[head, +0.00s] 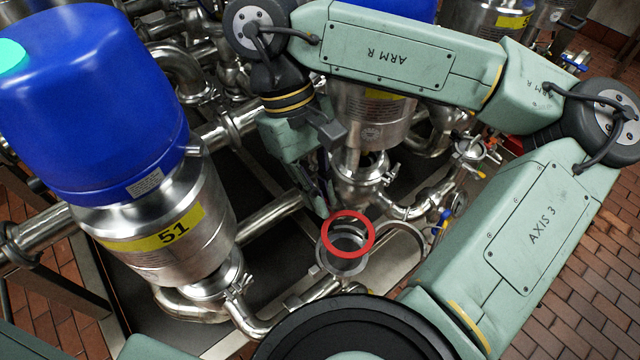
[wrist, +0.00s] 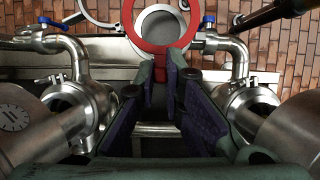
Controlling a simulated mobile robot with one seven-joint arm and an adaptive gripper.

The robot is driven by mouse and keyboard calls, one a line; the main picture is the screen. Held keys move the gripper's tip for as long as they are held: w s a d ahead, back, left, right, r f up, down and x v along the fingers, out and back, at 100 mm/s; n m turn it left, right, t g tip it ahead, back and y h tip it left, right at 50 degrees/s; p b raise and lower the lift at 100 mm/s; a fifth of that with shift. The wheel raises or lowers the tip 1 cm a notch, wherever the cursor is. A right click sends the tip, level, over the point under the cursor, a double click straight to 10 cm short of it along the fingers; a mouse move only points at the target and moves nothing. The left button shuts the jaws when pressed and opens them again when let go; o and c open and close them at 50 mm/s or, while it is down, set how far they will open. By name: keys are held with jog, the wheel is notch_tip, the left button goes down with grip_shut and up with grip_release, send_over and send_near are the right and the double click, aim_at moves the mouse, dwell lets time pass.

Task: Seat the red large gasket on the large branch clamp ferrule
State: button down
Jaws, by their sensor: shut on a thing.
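The red gasket (head: 327,236) is a flat ring at the end of my gripper (head: 330,207). In the wrist view the gasket (wrist: 129,22) lies at the top, with its near edge between the fingertips of my gripper (wrist: 166,62), which are shut on it. The steel branch ferrule (head: 325,264) is an open round pipe mouth just below the gasket in the head view, its lower-left rim showing outside the ring. In the wrist view the ferrule's opening (wrist: 160,20) shows through the ring. The gasket appears above the ferrule; I cannot tell the gap between them.
A blue-topped steel valve (head: 150,225) marked 51 stands to the left. Pipes with clamps flank the fingers in the wrist view, including a blue-handled valve (wrist: 48,24). Brick floor lies beyond.

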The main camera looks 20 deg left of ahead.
dwell(0.3)
notch_tip(320, 180, down, 7)
jog(key=b, duration=0.6)
dwell(0.5)
dwell(0.5)
jog(key=c, duration=1.6)
grip_release()
jog(key=shift+r, duration=0.1)
jog(key=v, duration=1.2)
jog(key=shift+d, duration=0.15)
